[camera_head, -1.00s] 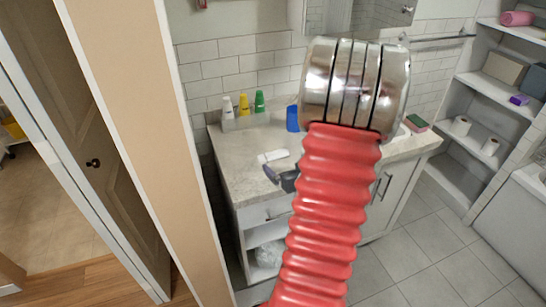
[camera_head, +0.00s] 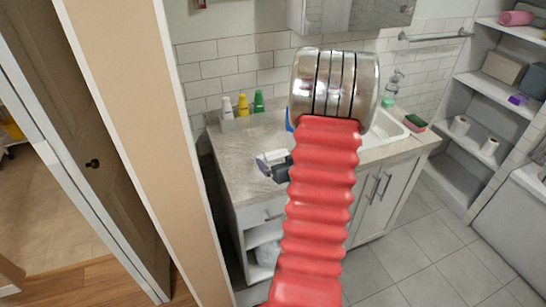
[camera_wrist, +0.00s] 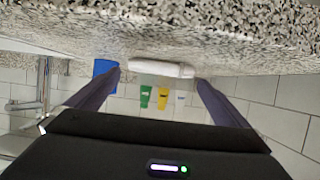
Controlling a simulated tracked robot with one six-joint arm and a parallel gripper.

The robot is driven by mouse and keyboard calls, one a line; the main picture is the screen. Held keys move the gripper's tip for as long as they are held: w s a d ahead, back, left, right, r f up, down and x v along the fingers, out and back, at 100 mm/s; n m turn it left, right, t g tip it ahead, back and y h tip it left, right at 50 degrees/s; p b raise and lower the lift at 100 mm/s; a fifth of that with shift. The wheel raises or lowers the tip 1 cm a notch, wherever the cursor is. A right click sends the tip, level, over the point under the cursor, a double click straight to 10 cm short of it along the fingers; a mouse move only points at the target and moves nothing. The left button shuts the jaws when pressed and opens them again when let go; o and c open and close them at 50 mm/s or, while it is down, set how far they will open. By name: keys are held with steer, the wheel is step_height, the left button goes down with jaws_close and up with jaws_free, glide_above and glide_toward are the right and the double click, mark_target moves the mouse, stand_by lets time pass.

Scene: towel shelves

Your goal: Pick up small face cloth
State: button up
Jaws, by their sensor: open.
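A small white cloth (camera_head: 274,155), likely the face cloth, lies on the grey speckled countertop (camera_head: 235,165) near its left part. In the wrist view, which looks upside down, the white cloth (camera_wrist: 162,68) lies across the gap between the fingertips. My gripper (camera_wrist: 158,79) is open, one dark finger on each side of the cloth's ends. In the head view my gripper (camera_head: 270,166) is low over the counter beside the cloth and partly covers it. I cannot tell whether the fingers touch it.
White, yellow and green bottles (camera_head: 243,105) stand at the back of the counter. A blue object (camera_head: 289,119) is partly hidden by my arm. The sink (camera_head: 385,128) and a green-and-red sponge (camera_head: 415,123) are to the right. Shelves (camera_head: 485,90) stand at far right.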

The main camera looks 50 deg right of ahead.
mark_target(274, 155)
steer(key=x, duration=0.4)
stand_by(0.5)
steer(key=c, duration=0.7)
steer(key=shift+r, duration=0.25)
steer(key=shift+c, duration=0.2)
step_height(274, 155, up, 10)
steer(key=shift+f, duration=0.15)
stand_by(0.5)
